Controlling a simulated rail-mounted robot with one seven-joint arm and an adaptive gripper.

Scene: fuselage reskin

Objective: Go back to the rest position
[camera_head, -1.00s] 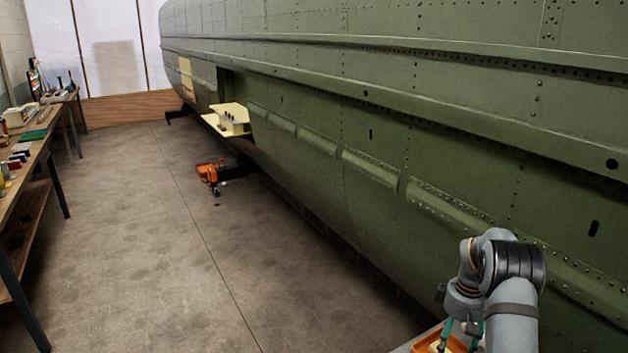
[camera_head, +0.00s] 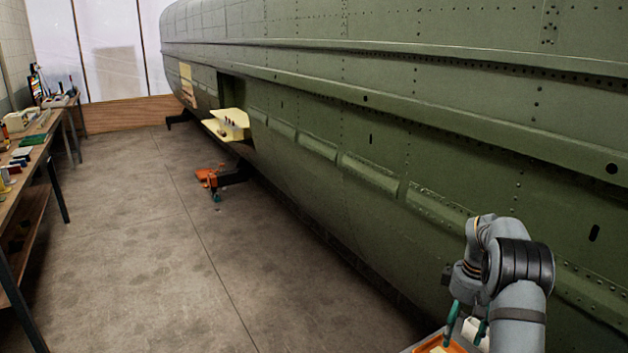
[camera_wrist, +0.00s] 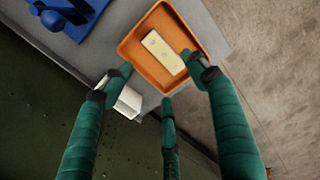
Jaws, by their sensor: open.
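My gripper (camera_wrist: 158,78) has green-wrapped fingers. In the wrist view they are spread apart with nothing held between them. Beyond the fingertips lies an orange tray (camera_wrist: 137,47) with a pale yellow block (camera_wrist: 163,53) in it, marked with a few small spots. In the head view my gripper (camera_head: 467,322) hangs at the lower right, under my bent grey arm, above the orange tray (camera_head: 430,344). The tray is mostly cut off by the lower edge there.
The green riveted fuselage (camera_head: 400,140) runs along the right, close to my arm. A white object (camera_wrist: 127,102) and a blue object (camera_wrist: 70,18) sit near the tray. Workbenches (camera_head: 25,155) stand at the left, and an orange-and-black stand (camera_head: 210,178) is ahead. The middle floor is clear.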

